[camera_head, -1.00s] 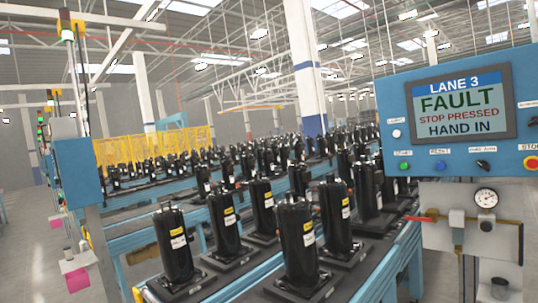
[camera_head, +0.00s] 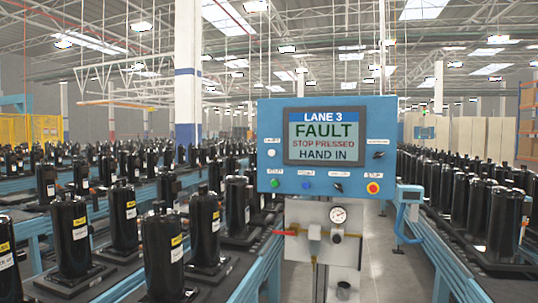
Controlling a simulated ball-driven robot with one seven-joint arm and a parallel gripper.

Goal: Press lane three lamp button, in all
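The blue lane 3 control panel (camera_head: 262,114) stands right of the middle. Its screen (camera_head: 323,136) reads "LANE 3 FAULT STOP PRESSED HAND IN". A small white button (camera_head: 271,153) sits left of the screen under a small label that is hard to read; it may be the lamp button. Below the screen are a green button (camera_head: 275,183), a blue button (camera_head: 307,185), a black selector (camera_head: 338,187) and a red stop button (camera_head: 373,188) on yellow. Another black knob (camera_head: 378,155) is right of the screen. My gripper is not in view.
Conveyors with black compressors (camera_head: 124,219) run on the left, and more compressors (camera_head: 491,218) on the right. A smaller blue post unit (camera_head: 409,195) stands right of the panel.

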